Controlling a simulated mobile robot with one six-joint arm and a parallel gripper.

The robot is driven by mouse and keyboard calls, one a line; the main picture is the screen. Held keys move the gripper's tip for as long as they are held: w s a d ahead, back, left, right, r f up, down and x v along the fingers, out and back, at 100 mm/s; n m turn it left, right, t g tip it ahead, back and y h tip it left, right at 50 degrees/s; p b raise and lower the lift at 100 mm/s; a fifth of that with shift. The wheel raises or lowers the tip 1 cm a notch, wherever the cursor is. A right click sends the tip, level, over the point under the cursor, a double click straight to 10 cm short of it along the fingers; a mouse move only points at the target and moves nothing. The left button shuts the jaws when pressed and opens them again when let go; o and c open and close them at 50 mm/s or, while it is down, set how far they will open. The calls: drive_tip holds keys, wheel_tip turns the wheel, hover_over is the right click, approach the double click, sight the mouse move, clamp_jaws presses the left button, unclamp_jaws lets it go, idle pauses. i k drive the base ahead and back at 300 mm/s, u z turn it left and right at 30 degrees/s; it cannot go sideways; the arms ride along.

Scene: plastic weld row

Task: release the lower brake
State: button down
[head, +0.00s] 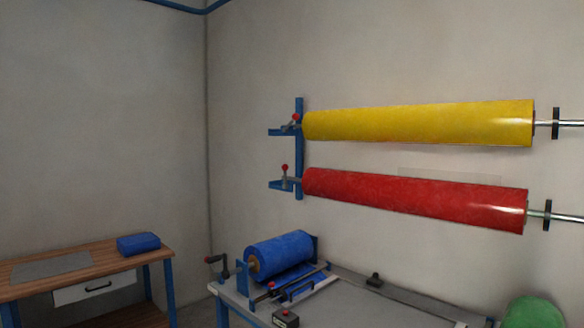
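The lower brake (285,176) is a small lever with a red ball knob at the left end of the red roll (410,199). Its knob points up, and it sits on the lower arm of a blue wall bracket (299,150). The upper brake (292,122) has a similar red knob, leaning to the right, at the left end of the yellow roll (420,123). My gripper is not in view.
A grey bench (232,299) below the rolls carries a blue roll (279,254), a crank and a small black box with a red button (286,317). A wooden table (75,262) with a blue case (138,244) stands at left. A green rounded object (532,313) is at lower right.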

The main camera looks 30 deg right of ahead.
sight(285, 167)
drive_tip(key=u, duration=0.05)
drive_tip(key=i, duration=0.9)
drive_tip(key=z, duration=0.05)
